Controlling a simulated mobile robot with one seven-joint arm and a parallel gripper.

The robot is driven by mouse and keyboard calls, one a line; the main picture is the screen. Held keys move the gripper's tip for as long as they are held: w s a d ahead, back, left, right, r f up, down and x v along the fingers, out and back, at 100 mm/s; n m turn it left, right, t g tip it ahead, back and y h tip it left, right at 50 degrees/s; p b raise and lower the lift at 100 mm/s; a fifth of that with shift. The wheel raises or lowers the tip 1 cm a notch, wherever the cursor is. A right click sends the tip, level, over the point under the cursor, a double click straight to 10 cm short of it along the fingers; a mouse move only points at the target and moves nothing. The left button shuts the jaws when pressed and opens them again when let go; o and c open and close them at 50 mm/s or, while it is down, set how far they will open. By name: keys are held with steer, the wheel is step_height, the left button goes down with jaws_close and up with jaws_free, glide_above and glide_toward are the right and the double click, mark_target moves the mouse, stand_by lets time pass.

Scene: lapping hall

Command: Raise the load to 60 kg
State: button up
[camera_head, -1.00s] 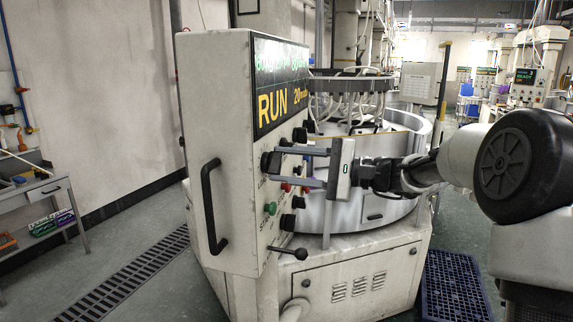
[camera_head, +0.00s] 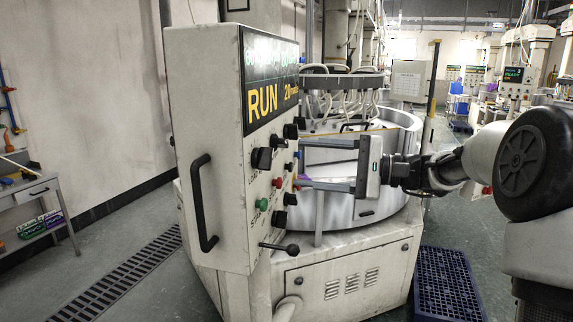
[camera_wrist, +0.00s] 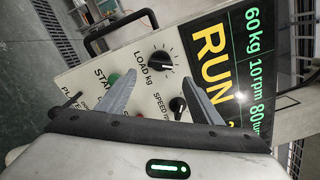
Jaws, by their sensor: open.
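The black load knob (camera_head: 262,159) is on the machine's control panel (camera_head: 222,120). In the wrist view, the knob (camera_wrist: 161,61) has a white pointer mark and the label "LOAD kg" beside it. My gripper (camera_head: 300,162) is open and empty, to the right of the knob and apart from it. In the wrist view, its two fingers (camera_wrist: 165,82) point toward the panel with the knob just beyond their tips. The display (camera_wrist: 232,62) reads "60kg 10rpm 80" and "RUN"; the end of its upper line is cut off. The display also shows in the head view (camera_head: 271,85).
A speed knob (camera_wrist: 178,105) sits close to one finger. A green start button (camera_head: 262,204), a red button (camera_head: 277,183) and a lever (camera_head: 281,249) are on the panel. A black handle (camera_head: 203,203) sticks out at left. A blue crate (camera_head: 446,285) lies on the floor.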

steer(key=v, duration=1)
steer(key=shift+b, duration=0.35)
steer(key=shift+a, duration=0.15)
